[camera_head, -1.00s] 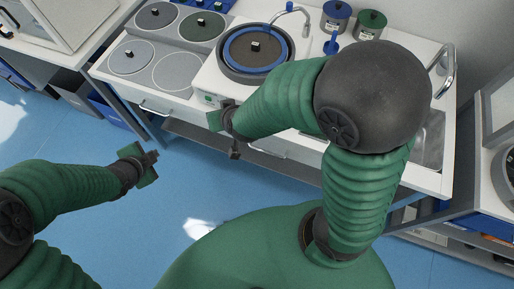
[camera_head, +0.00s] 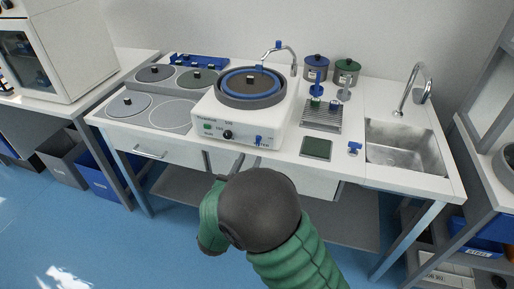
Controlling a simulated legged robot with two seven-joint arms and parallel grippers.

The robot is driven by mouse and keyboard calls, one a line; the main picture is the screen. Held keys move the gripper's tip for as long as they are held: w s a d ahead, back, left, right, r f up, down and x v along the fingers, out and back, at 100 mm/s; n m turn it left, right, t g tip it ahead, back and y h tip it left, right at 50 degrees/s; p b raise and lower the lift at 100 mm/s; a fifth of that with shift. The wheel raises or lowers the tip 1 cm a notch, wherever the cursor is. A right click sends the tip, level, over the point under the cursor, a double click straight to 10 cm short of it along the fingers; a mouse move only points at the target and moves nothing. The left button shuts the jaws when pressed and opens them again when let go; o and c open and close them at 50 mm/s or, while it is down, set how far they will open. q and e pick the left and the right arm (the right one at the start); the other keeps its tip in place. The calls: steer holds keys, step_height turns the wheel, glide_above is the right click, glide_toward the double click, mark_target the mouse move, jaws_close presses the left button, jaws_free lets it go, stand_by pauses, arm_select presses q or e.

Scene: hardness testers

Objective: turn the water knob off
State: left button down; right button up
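The white polishing machine (camera_head: 277,122) stands on the bench, with a blue-ringed wheel (camera_head: 252,82) on top. On its front panel is a small blue knob (camera_head: 259,140) by lettering that seems to read "WATER". A black knob (camera_head: 228,134) and a green button (camera_head: 207,127) sit to its left. A curved faucet (camera_head: 284,50) with a blue part rises behind the wheel. My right gripper (camera_head: 228,170) is below and left of the blue knob, apart from it. My dark wrist and green arm partly hide it, so its opening is unclear. My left gripper is out of view.
Several round grinding discs (camera_head: 129,104) lie left of the machine. A drain grate (camera_head: 322,117), a small blue fitting (camera_head: 354,148) and a sink (camera_head: 400,147) are to the right. Two lidded jars (camera_head: 345,72) stand behind. The bench's front edge lies near my gripper.

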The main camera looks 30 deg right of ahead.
mark_target(257, 141)
steer(key=b+x, duration=0.1)
steer(key=x, duration=0.7)
steer(key=shift+w, duration=0.2)
steer(key=shift+w+d, duration=0.1)
steer(key=shift+d, duration=0.25)
steer(key=shift+a, duration=0.3)
steer(key=c, duration=0.3)
jaws_close()
steer(key=shift+r, duration=0.1)
